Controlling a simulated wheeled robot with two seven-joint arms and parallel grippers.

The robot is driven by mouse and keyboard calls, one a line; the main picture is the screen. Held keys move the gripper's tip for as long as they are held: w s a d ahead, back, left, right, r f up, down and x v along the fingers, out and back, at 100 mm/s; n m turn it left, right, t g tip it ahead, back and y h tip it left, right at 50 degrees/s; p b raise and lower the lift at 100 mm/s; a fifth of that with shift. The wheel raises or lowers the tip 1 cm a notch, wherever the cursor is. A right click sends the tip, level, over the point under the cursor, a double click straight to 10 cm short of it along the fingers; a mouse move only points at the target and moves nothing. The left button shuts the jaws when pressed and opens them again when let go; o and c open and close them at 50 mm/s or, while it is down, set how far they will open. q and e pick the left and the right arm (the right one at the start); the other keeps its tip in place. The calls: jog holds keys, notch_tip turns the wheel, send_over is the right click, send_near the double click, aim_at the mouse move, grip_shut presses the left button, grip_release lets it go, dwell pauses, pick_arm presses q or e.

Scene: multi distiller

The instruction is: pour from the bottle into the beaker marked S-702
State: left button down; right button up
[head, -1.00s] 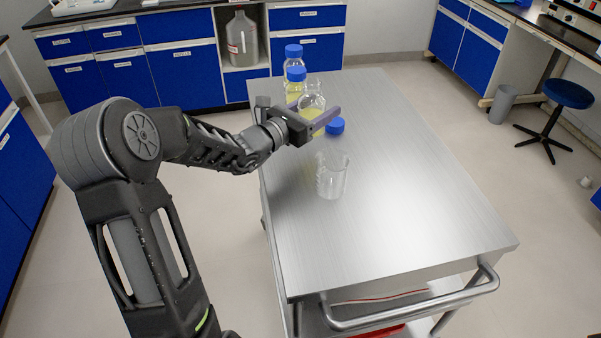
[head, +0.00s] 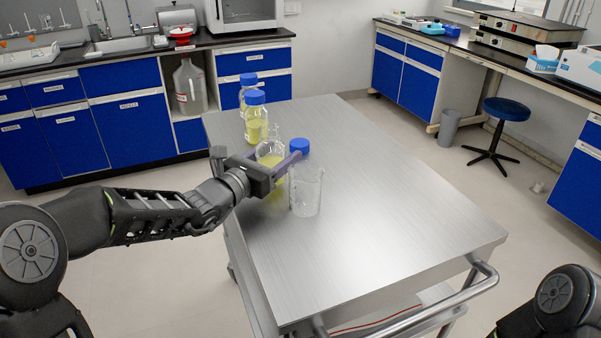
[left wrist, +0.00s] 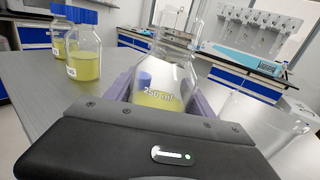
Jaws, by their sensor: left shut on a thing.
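My left gripper (head: 277,168) is shut on an open clear bottle (head: 270,148) with yellow liquid low inside. The bottle looks upright; its neck and "250 ml" print show in the left wrist view (left wrist: 165,72). A clear, empty-looking beaker (head: 306,192) stands on the metal table just right of and nearer than the gripper. It shows faintly at the right of the left wrist view (left wrist: 262,120). No S-702 mark is readable on it. The bottle's mouth is not over the beaker. My right gripper is out of view.
Two blue-capped bottles of yellow liquid (head: 256,122) (head: 249,80) stand behind the held bottle. A loose blue cap (head: 299,147) lies behind the beaker. The metal table (head: 400,200) is clear to the right and front. A stool (head: 505,110) stands beyond.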

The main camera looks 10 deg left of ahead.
aim_at(281, 142)
pick_arm(q)
jog(key=shift+s+d+r+m+b, duration=0.1)
jog(key=shift+d+r+m+b, duration=0.1)
jog(key=shift+m+b, duration=0.9)
notch_tip(281, 142, up, 4)
jog(key=shift+s+d+f+m+t+h+p, duration=0.1)
jog(key=shift+m+t+h+p, duration=0.1)
jog(key=shift+m, duration=0.25)
jog(key=shift+s+d+f+m+t+h+p, duration=0.1)
jog(key=shift+m+p, duration=0.1)
jog(key=shift+m, duration=0.25)
jog(key=shift+d+r+m, duration=0.1)
jog(key=shift+r+m, duration=0.3)
jog(key=shift+m, duration=0.1)
jog(key=shift+s+d+r+m+h, duration=0.15)
jog(key=shift+d+r+m, duration=0.05)
jog(key=shift+r+m, duration=0.4)
jog(key=shift+s+d+r+m+h, duration=0.1)
jog(key=shift+d+r+m+h, duration=0.05)
jog(key=shift+r+m, duration=0.45)
jog(key=shift+a+f+m+b, duration=0.15)
jog(key=shift+m+b, duration=0.25)
jog(key=shift+m, duration=0.7)
jog(key=shift+w+f+m+h+b, duration=0.1)
jog(key=shift+f+m+h+b, duration=0.2)
jog(key=shift+f, duration=0.15)
jog(key=shift+a+f+m+b, duration=0.1)
jog(key=shift+f+m+b, duration=0.75)
jog(key=shift+f, duration=0.2)
